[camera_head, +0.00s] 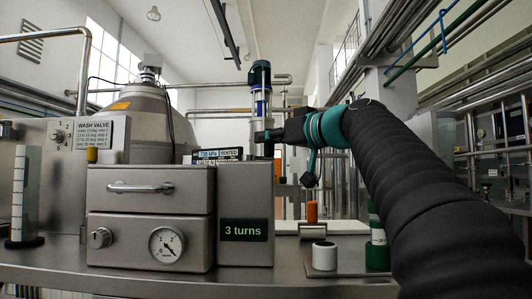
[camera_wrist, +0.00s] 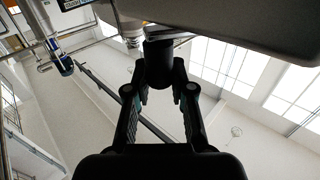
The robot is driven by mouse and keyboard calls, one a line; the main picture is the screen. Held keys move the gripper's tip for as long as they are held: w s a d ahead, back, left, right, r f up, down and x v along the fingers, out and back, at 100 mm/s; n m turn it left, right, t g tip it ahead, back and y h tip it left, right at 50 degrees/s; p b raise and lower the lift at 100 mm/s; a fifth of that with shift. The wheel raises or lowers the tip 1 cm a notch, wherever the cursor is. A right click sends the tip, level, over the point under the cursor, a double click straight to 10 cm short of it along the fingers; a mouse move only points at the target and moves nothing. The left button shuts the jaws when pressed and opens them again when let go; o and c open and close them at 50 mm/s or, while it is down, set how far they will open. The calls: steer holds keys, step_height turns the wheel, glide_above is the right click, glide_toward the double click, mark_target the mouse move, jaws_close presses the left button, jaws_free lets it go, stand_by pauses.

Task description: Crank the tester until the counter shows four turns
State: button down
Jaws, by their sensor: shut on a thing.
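The tester (camera_head: 228,190) is a grey metal box on the steel worktop. The dark counter (camera_head: 243,230) on its front reads "3 turns" in green. My gripper (camera_head: 264,136) is just above the right end of the box, reaching in from the right. In the wrist view, my gripper (camera_wrist: 160,88) is shut on a dark, round crank handle (camera_wrist: 158,62) between its fingertips. The crank's arm and its joint to the tester cannot be made out clearly in the head view.
A drawer unit (camera_head: 150,203) with a handle and dial gauge (camera_head: 167,245) adjoins the tester on the left. A white cup (camera_head: 324,256), an orange cylinder (camera_head: 312,212) and a green bottle (camera_head: 377,245) stand to the right. A clear cylinder (camera_head: 25,195) stands far left.

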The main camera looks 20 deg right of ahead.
steer(key=m+h, duration=0.1)
steer(key=h, duration=0.1)
steer(key=s+m+t+h+p, duration=0.1)
steer(key=m+h, duration=0.1)
steer(key=shift+s+r+t, duration=0.15)
steer(key=shift+s+t, duration=0.05)
steer(key=shift+t, duration=0.1)
steer(key=shift+s+m+t+h+p, duration=0.2)
steer(key=shift+m+h+p, duration=0.3)
steer(key=shift+h, duration=0.4)
steer(key=shift+s+m+t+h+p, duration=0.1)
steer(key=shift+s+m+h+p, duration=0.1)
steer(key=shift+m+h+p, duration=0.5)
steer(key=shift+s+h, duration=0.1)
steer(key=shift+h, duration=0.5)
steer(key=c, duration=1)
jaws_free()
steer(key=shift+s, duration=0.1)
steer(key=s, duration=1.2)
steer(key=shift+w, duration=0.1)
